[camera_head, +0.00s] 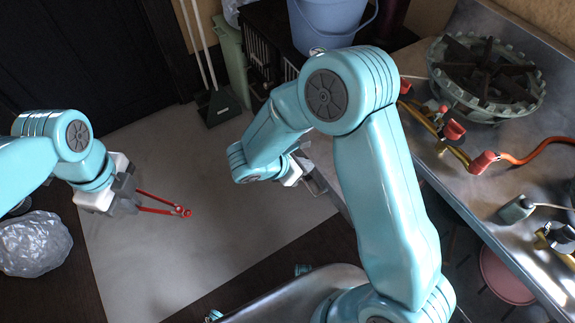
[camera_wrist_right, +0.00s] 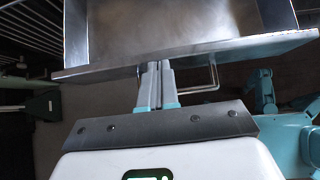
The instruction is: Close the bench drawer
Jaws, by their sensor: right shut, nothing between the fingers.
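The open metal drawer (camera_wrist_right: 175,52) fills the top of the right wrist view, with its box pulled out and its front plate running across. A bent wire handle (camera_wrist_right: 208,80) shows on the plate, right of my fingers. My right gripper (camera_wrist_right: 156,66) is shut and empty, its tips at the front plate; I cannot tell whether they touch. In the head view my right gripper (camera_head: 308,172) is half hidden behind my arm, near a small visible piece of the drawer (camera_head: 327,190). My left gripper (camera_head: 135,198) appears shut on a red tong-like tool (camera_head: 165,203), away from the drawer.
The metal bench top (camera_head: 470,185) on the right carries a gas burner (camera_head: 490,80) and an orange hose (camera_head: 535,155). A blue bucket (camera_head: 330,22), a dustpan (camera_head: 220,105) and a green bin (camera_head: 232,60) stand at the back. The grey floor (camera_head: 215,230) between the arms is clear.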

